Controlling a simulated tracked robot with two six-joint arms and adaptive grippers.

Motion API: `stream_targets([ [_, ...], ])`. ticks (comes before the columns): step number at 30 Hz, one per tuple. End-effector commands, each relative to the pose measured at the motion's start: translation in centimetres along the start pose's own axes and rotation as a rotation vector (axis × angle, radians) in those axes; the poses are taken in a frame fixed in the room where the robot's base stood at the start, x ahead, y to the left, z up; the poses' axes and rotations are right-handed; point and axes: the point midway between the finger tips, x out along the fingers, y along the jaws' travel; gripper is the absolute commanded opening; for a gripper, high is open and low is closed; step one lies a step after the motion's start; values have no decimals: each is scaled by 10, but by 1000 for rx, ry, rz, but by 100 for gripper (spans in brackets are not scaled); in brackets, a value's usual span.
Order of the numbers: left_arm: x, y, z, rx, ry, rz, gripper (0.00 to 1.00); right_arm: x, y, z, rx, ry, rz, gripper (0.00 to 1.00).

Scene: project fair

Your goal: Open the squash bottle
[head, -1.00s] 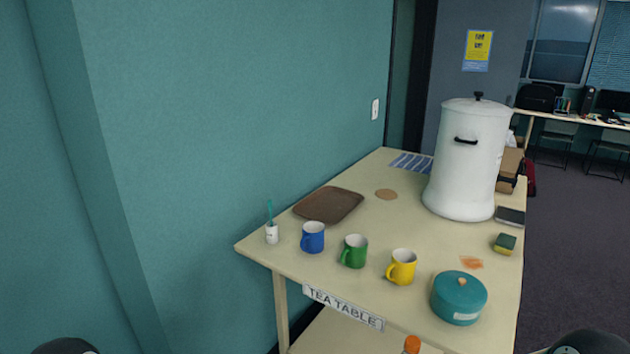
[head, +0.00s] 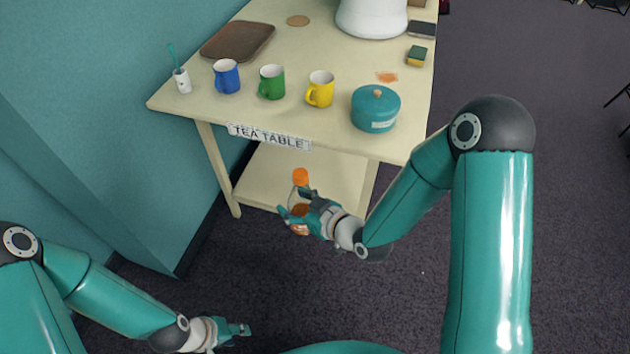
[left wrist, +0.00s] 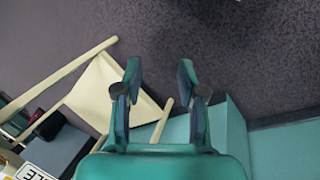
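The squash bottle has an orange cap (head: 300,175), a clear upper part and an orange lower part (head: 300,229). It is upright in the head view, in front of the table's lower shelf. My right gripper (head: 296,203) has its fingers around the bottle's body, below the cap, and seems shut on it. The fingers hide part of the bottle. My left gripper (head: 240,330) is low at the bottom of the head view, apart from the bottle. In the left wrist view its two fingers (left wrist: 159,85) are spread with nothing between them.
The tea table (head: 330,135) bears a blue mug (head: 227,77), a green mug (head: 272,82), a yellow mug (head: 320,89), a teal pot (head: 376,109) and a brown tray (head: 237,41). A teal wall (head: 120,120) stands at left. Dark carpet (head: 300,290) before the table is clear.

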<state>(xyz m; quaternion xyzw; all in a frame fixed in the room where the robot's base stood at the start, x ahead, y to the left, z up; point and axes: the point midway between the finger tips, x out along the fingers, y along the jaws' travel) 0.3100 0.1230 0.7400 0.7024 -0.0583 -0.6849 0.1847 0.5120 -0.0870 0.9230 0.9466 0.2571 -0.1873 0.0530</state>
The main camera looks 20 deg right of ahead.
Motion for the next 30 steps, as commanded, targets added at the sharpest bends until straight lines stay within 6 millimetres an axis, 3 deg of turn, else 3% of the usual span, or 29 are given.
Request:
stream_targets([
  [6, 0, 0, 0, 0, 0, 0, 42, 2, -40, 4, -62, 0, -152, 0],
  [8, 0, 0, 0, 3, 0, 0, 52, 2, -45, 4, -71, 0, -173, 0],
  [14, 1, 11, -19, 144, 2, 5, 52, 2, -51, 4, -82, 2, -197, 0],
  [19, -1, 41, -61, 509, 0, 12, 52, 2, -51, 4, -82, 2, -196, 0],
  [23, -12, 80, -104, 912, -6, 6, 52, 2, -51, 4, -81, 2, -195, 0],
  [30, -63, 166, -168, 1691, -42, -44, 52, 2, -51, 4, -81, 2, -194, 0],
])
